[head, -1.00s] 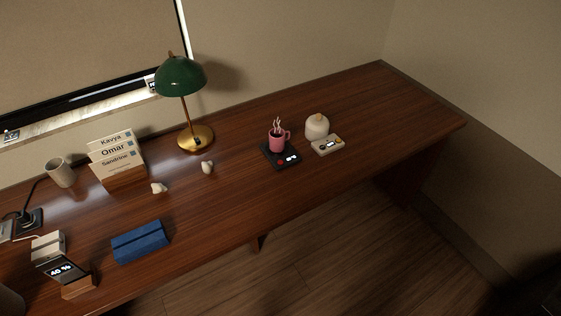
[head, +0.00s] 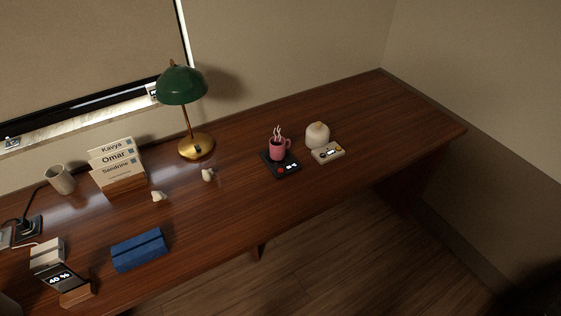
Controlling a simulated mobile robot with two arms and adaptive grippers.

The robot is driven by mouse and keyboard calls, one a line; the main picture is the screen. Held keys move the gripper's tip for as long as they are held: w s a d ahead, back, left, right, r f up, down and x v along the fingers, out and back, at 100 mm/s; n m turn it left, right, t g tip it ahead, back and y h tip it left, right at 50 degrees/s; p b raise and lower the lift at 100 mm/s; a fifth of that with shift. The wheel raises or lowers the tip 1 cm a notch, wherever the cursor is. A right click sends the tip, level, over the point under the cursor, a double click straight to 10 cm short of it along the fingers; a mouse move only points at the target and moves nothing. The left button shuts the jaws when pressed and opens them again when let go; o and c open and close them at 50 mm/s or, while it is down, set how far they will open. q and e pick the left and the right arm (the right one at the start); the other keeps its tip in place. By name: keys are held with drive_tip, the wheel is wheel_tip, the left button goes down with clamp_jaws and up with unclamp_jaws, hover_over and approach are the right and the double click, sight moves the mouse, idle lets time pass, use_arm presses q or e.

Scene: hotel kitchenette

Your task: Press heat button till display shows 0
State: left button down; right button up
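A black warmer pad (head: 284,169) lies on the wooden desk, right of the middle. It has a red button (head: 281,171) and a small lit display (head: 292,167) on its front part; the display's digits are too small to read surely. A pink steaming mug (head: 278,149) stands upright on the pad. Right of it, a cream device (head: 328,153) with a small dark display and buttons lies in front of a rounded cream jar-like thing (head: 317,134). Neither of my grippers shows in the head view.
A green lamp (head: 182,86), a card holder (head: 118,166), a beige cup (head: 60,178), two small pale objects and a blue case (head: 140,249) stand left. A phone (head: 62,279) reads 40 %. The desk's right end (head: 400,115) is clear.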

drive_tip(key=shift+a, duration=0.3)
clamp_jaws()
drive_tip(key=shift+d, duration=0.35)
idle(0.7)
